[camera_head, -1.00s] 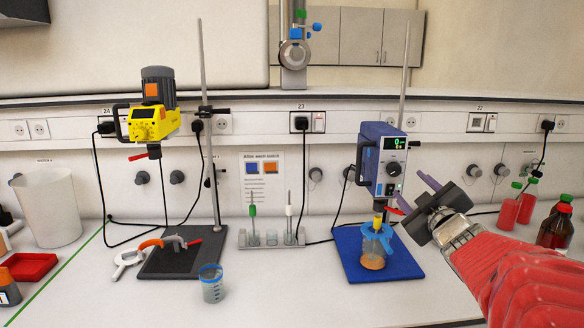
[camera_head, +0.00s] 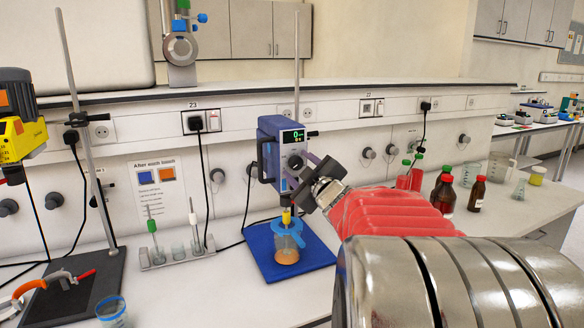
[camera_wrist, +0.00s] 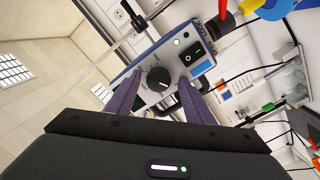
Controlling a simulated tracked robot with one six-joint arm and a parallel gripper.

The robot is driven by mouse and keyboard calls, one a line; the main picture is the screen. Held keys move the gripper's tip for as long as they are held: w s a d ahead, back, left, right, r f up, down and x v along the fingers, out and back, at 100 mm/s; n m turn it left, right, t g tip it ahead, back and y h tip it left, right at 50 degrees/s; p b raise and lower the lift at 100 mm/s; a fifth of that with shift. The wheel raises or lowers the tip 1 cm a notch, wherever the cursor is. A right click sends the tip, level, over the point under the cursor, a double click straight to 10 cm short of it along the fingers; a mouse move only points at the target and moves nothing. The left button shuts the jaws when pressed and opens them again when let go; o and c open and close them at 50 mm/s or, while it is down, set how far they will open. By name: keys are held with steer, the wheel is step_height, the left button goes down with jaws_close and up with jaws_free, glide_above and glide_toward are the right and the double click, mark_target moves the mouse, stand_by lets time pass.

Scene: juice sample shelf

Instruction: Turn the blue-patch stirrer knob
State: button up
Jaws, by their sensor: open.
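The blue overhead stirrer (camera_head: 268,150) is clamped to a rod above a blue base (camera_head: 262,262). Its front has a green-lit display and a dark round knob (camera_head: 295,162). In the wrist view the knob (camera_wrist: 158,77) shows clearly on the pale panel, its pointer line toward the lower left. In the wrist view my gripper (camera_wrist: 160,82) is open, with the knob appearing between the two fingertips. I see no contact, but the depth gap is hard to judge.
A beaker with orange liquid (camera_head: 287,256) stands below the stirrer. A yellow stirrer (camera_head: 18,130) is cut off at the left. A tube rack (camera_head: 178,256) stands left of the blue base. Red and brown bottles (camera_head: 446,192) stand behind my arm on the right.

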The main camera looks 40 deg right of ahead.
steer(key=shift+c, duration=0.5)
steer(key=c, duration=0.9)
steer(key=shift+s+d, duration=0.1)
steer(key=shift+d, duration=0.1)
steer(key=shift+c, duration=0.2)
steer(key=shift+a, duration=0.1)
